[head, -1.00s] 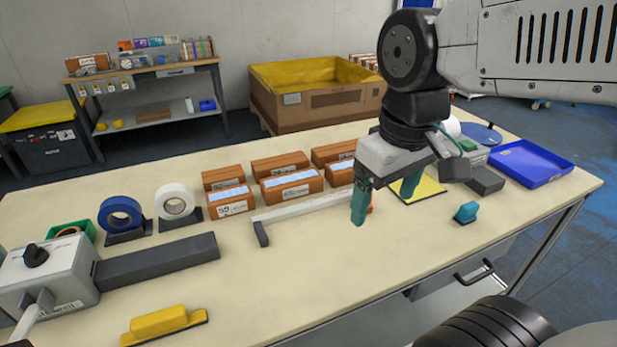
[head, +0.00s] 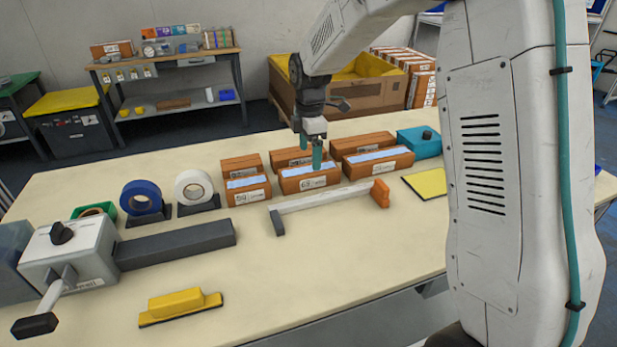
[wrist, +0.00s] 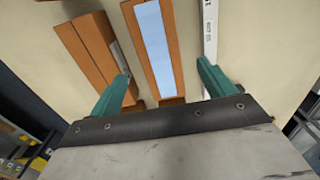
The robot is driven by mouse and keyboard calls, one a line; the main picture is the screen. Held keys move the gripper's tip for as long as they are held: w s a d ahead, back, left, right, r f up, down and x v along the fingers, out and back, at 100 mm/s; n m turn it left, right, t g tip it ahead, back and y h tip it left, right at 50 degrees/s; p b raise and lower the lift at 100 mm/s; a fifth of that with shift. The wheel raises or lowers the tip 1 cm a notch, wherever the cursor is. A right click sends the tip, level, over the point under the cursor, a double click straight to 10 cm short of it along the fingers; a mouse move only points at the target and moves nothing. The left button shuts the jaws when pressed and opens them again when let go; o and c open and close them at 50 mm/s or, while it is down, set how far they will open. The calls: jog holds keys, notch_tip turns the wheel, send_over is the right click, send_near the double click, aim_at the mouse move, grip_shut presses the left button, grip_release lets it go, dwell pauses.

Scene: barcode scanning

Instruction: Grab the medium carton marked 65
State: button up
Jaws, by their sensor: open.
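The medium carton (head: 309,180) is brown with a pale blue-white strip on top. Its front label looks like 65, though the print is small. It stands in the middle of the front row of cartons. My gripper (head: 312,152) is above it, fingers pointing down, open and empty. In the wrist view the striped carton (wrist: 153,35) lies between the two teal fingers of my gripper (wrist: 163,75), with a gap on each side. Whether the fingertips are level with the carton's top is hard to tell.
A carton marked 50 (head: 248,191) stands left, a larger carton (head: 378,163) right, and a brown carton (head: 290,156) close behind. A white bar with an orange end (head: 330,202) lies in front. The table's front middle (head: 300,260) is clear.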

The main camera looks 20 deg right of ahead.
aim_at(309, 169)
notch_tip(309, 169, down, 8)
jog(key=shift+a+r, duration=0.1)
jog(key=shift+r, duration=0.05)
dwell(0.3)
jog(key=c, duration=1.3)
